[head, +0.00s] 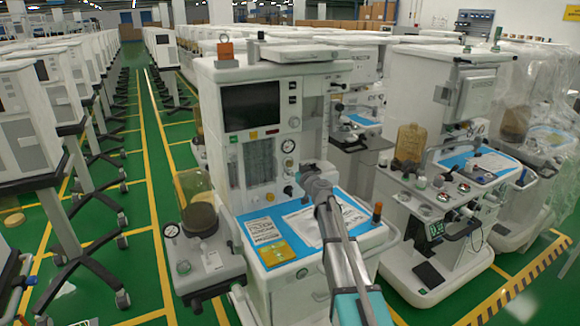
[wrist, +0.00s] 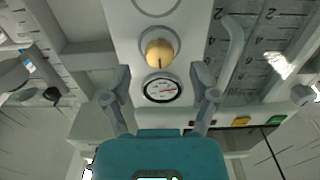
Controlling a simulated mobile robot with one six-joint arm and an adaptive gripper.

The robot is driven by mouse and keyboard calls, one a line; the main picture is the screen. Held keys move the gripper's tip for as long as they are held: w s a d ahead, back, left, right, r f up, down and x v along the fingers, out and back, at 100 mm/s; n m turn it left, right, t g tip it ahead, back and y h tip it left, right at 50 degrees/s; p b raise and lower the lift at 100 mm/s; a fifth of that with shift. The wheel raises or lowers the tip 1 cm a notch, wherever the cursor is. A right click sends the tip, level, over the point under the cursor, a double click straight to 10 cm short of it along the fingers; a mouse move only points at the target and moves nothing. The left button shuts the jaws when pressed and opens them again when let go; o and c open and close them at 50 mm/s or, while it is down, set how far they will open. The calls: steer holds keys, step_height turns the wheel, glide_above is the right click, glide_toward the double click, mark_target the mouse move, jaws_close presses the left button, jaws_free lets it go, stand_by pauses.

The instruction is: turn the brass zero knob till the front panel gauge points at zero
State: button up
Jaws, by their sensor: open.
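The brass zero knob (wrist: 160,53) is a round yellowish knob on the pale panel in the wrist view, with a small dark mark on its lower edge. The front panel gauge (wrist: 161,88) is a white dial with a dark rim, just under the knob in this view. A red needle shows on it; its reading is too small to tell. My gripper (wrist: 160,71) is open, with one finger on each side of the knob and gauge, apart from both. The gauge also shows in the head view (head: 288,146), where my gripper (head: 306,172) is in front of the panel.
The cart has a dark screen (head: 251,106) above the gauge and flow tubes (head: 259,161) to its left. A grey curved tube (wrist: 232,55) runs close to the right finger. Papers (head: 312,222) lie on the blue worktop. Another cart (head: 436,120) stands to the right.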

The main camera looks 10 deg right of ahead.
mark_target(290, 165)
steer(key=shift+x, duration=1.55)
steer(key=c, duration=1)
steer(key=shift+a, duration=0.35)
jaws_close()
steer(key=shift+d, duration=0.25)
